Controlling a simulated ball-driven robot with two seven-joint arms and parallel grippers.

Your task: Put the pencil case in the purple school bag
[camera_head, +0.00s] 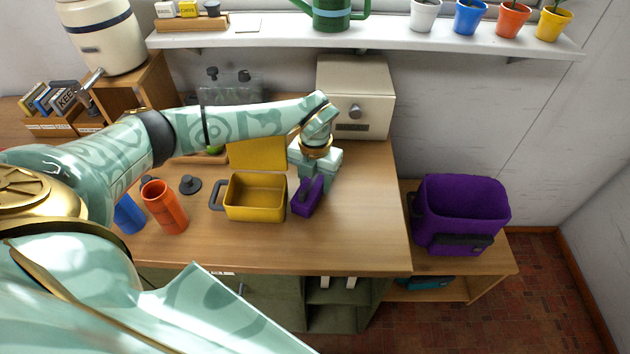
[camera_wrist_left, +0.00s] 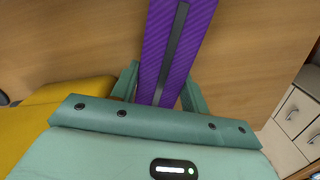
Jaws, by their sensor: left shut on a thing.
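The purple pencil case (camera_head: 307,198) is on or just above the wooden table, right of the yellow box; I cannot tell if it touches the table. My left gripper (camera_head: 315,183) is shut on it from above. In the left wrist view the pencil case (camera_wrist_left: 175,45), with a grey strip along it, runs between the two fingers of my left gripper (camera_wrist_left: 158,90). The purple school bag (camera_head: 462,212) stands open at the top on a low wooden shelf at the right, well away from the gripper. My right gripper is not in view.
A yellow box (camera_head: 256,212) with its lid up stands left of the pencil case. An orange cup (camera_head: 164,207) and a blue cup (camera_head: 128,214) are further left. A cream cabinet (camera_head: 356,92) stands behind. The table's right edge lies between the gripper and the bag.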

